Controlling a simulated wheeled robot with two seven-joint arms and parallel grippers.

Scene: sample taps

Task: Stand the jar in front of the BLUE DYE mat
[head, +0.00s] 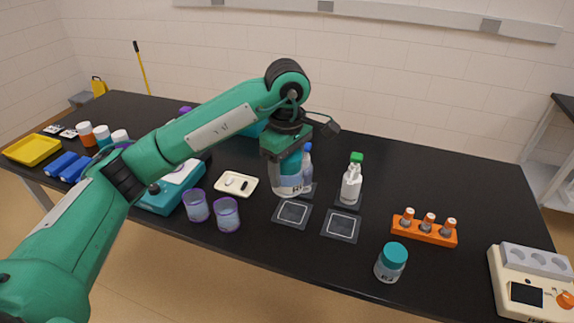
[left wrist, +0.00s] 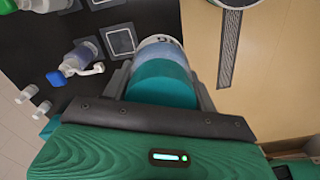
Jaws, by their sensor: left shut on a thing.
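My left gripper (head: 288,160) points down and is shut on a clear jar (head: 288,185) with a white label. In the left wrist view the held jar's teal lid (left wrist: 162,84) sits between the fingers. In the head view the jar appears just behind the left front dark mat (head: 292,213), seemingly above the table; its exact height is unclear. A second front mat (head: 341,225) lies to its right, bare. Behind the mats stand a blue-capped bottle (head: 307,158), partly hidden by the gripper and jar, and a green-capped bottle (head: 351,182). Mat lettering is unreadable. My right gripper is out of view.
Another teal-lidded jar (head: 390,263) stands near the front edge. An orange rack (head: 424,231) with small vials and a beige device (head: 530,285) are at the right. Two purple cups (head: 227,214) and a white tray (head: 236,184) stand left of the mats.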

